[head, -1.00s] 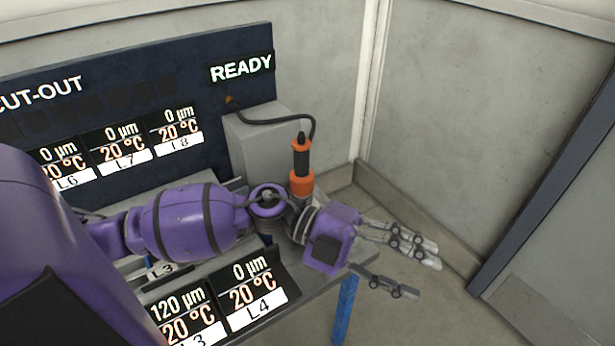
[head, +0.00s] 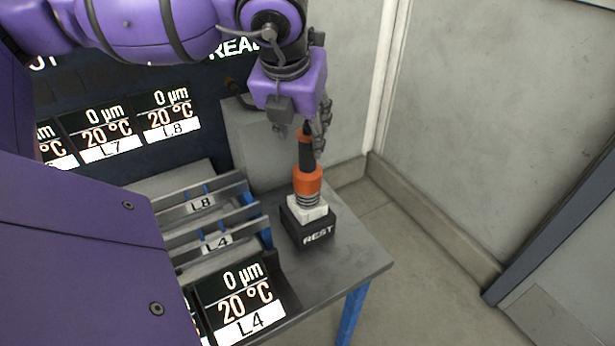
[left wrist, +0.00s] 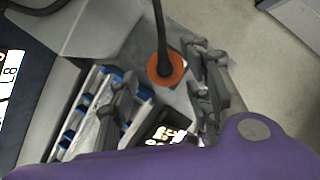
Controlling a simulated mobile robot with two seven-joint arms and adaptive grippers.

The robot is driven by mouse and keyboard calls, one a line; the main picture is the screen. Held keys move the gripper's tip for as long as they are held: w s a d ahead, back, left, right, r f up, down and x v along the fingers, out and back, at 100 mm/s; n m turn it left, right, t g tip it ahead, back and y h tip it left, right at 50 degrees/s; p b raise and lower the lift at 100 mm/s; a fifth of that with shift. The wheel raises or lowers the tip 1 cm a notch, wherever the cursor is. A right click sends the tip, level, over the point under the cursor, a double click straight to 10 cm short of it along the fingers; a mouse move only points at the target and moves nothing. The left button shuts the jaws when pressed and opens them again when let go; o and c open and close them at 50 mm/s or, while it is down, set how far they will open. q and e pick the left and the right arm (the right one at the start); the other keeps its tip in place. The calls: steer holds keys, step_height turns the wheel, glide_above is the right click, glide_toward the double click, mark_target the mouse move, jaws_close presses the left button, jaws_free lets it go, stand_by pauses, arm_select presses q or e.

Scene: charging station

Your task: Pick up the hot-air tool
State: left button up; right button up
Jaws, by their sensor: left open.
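The hot-air tool (head: 307,180) is orange and black and stands upright on the black block marked REST (head: 310,231), at the table's right part. My left gripper (head: 315,125) is above and just behind the tool's black upper end, with its fingers pointing down. In the left wrist view the tool's orange body (left wrist: 166,68) and dark cable show between the spread fingers of my left gripper (left wrist: 160,100). The fingers are open and hold nothing. I cannot tell whether they touch the tool. My right gripper is not in view.
A grey box (head: 262,150) stands behind the tool. Slotted rails marked L8 and L4 (head: 215,225) lie left of the rest, with a display panel (head: 240,300) in front. The table (head: 345,265) is bare right of the rest.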

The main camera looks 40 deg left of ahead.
arm_select(q)
glide_above(307, 175)
steer(key=w+a, duration=0.1)
steer(key=f, duration=0.4)
steer(key=shift+w+a, duration=0.1)
steer(key=shift+w, duration=0.1)
steer(key=shift+c, duration=0.6)
jaws_close()
